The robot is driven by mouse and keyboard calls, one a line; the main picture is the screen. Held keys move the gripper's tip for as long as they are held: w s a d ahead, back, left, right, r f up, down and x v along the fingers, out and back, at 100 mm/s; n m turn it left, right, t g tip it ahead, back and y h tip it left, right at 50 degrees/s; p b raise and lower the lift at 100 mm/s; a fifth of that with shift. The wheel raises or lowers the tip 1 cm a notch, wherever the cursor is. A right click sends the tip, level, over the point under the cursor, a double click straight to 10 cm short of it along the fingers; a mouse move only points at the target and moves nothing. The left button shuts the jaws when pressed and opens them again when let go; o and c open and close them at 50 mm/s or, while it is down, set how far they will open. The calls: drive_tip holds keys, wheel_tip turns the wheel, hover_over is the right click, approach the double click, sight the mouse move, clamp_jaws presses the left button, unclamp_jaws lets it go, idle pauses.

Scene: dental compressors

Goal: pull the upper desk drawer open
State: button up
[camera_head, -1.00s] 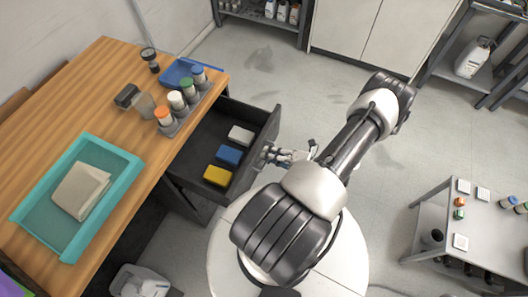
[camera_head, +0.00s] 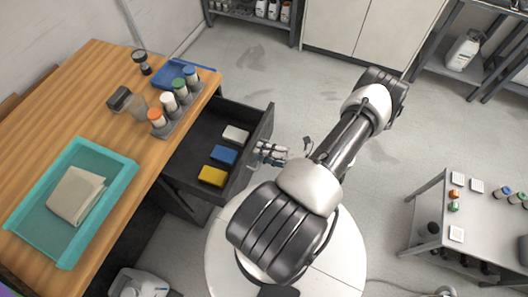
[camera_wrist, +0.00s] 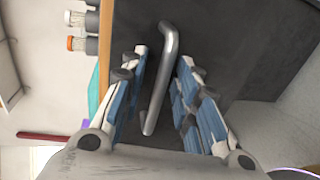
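The upper desk drawer (camera_head: 205,130) stands pulled out from the wooden desk, with its inside in view in the head view. Its bar handle (camera_wrist: 160,75) shows in the wrist view on the dark drawer front (camera_wrist: 225,45). My gripper (camera_head: 268,152) is just outside the drawer front. In the wrist view my gripper (camera_wrist: 163,58) is open, one finger on each side of the handle, with gaps between the fingers and the bar. The handle is too small to make out in the head view.
The drawer holds a yellow box (camera_head: 212,176), a blue box (camera_head: 223,155) and a white box (camera_head: 236,134). The desk (camera_head: 100,75) carries a teal tray (camera_head: 119,158) and a rack of bottles (camera_head: 178,118). Clear floor (camera_head: 300,90) lies beyond the drawer. A grey table (camera_head: 480,228) stands at the right.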

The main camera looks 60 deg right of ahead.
drive_tip(key=a+v, duration=0.1)
drive_tip(key=v, duration=1)
drive_tip(key=shift+s+d, duration=0.45)
drive_tip(key=shift+r, duration=0.2)
